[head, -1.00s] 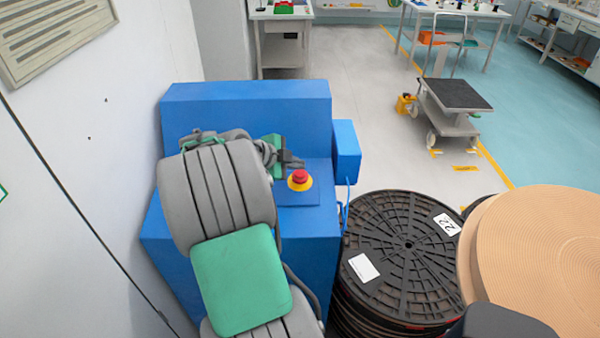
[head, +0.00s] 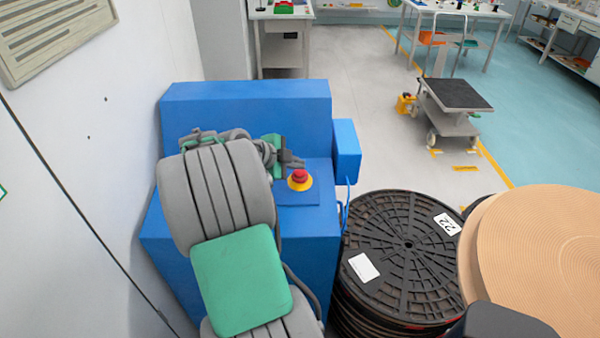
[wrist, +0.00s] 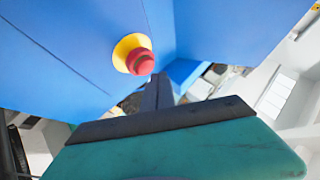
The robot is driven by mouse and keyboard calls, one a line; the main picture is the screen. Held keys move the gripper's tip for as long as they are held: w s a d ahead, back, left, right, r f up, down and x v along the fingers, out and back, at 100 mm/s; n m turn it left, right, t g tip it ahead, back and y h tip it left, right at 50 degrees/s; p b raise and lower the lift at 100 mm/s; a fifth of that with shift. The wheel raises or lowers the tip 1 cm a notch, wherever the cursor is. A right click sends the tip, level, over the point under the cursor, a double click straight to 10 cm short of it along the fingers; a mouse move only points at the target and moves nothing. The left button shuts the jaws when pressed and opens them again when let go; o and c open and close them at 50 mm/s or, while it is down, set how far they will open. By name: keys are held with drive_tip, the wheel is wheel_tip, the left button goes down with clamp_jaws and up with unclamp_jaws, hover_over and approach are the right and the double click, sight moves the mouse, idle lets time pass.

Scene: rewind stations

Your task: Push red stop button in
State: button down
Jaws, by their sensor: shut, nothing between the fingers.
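The red stop button (head: 299,176) sits in a yellow collar on a small plate on the blue machine (head: 245,105), in the head view. In the wrist view the red button (wrist: 140,62) stands out from its yellow collar on a blue face. My gripper (head: 298,161) is just behind and slightly left of the button in the head view, with its fingers pointing right. In the wrist view the dark fingers (wrist: 158,86) are closed together, with nothing between them, close beside the button. I cannot tell whether they touch it. My arm covers the machine's left part.
Stacked black reels (head: 400,255) stand right of the machine, with tan rolls (head: 540,250) beyond them. A white wall (head: 75,150) is close on the left. A small blue box (head: 346,150) juts from the machine's right side. A cart (head: 450,100) stands on open floor behind.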

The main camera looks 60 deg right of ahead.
drive_tip(key=shift+f+b, duration=0.4)
drive_tip(key=shift+b, duration=0.2)
drive_tip(key=shift+f+b, duration=0.6)
drive_tip(key=shift+b, duration=0.2)
idle(0.6)
drive_tip(key=shift+r, duration=1)
drive_tip(key=shift+r, duration=0.1)
drive_tip(key=shift+s+a+r+p, duration=0.15)
drive_tip(key=shift+r+p, duration=0.35)
drive_tip(key=shift+r, duration=0.7)
drive_tip(key=shift+a+r+p, duration=0.2)
drive_tip(key=shift+r+p, duration=0.3)
drive_tip(key=shift+r, duration=0.7)
